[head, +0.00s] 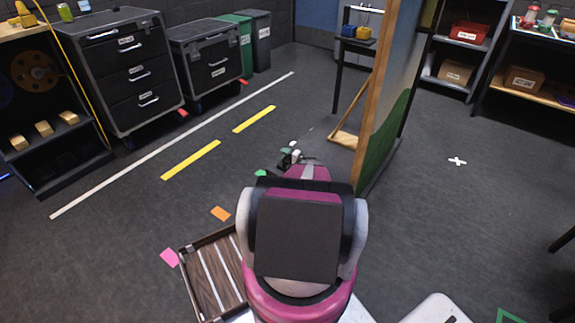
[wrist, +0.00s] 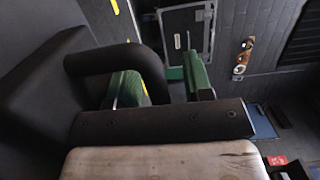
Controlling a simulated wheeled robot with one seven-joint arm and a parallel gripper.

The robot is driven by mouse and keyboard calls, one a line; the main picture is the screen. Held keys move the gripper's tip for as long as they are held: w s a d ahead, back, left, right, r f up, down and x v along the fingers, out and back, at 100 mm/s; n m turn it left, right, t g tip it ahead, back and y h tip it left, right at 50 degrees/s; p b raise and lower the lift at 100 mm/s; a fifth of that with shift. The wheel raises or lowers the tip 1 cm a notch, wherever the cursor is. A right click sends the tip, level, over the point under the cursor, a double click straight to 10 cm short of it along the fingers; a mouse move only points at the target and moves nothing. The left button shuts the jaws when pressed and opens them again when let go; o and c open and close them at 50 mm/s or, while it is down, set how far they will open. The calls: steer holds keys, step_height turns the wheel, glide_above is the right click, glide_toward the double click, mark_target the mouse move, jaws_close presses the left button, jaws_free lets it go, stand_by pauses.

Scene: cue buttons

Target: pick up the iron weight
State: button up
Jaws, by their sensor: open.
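A large dark iron weight (wrist: 35,105) fills the left of the wrist view, with a thick dark loop handle (wrist: 105,58). My gripper (wrist: 163,85) is open. One green fingertip shows inside the loop and the other lies beyond the handle's outer bar, so the bar appears to sit between the fingers. Whether either finger touches the handle I cannot tell. In the head view my own arm covers most of the area around the gripper, and I cannot make out the weight there.
A tall board (head: 383,110) on a wooden foot stands close right of my arm. A wooden slatted tray (head: 212,278) lies on the floor at lower left. Black drawer cabinets (head: 127,70) and a shelf (head: 50,150) line the left. The floor with yellow strips (head: 190,160) is clear.

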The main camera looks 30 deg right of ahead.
jaws_close()
stand_by(1.3)
steer(key=shift+s+r, duration=0.1)
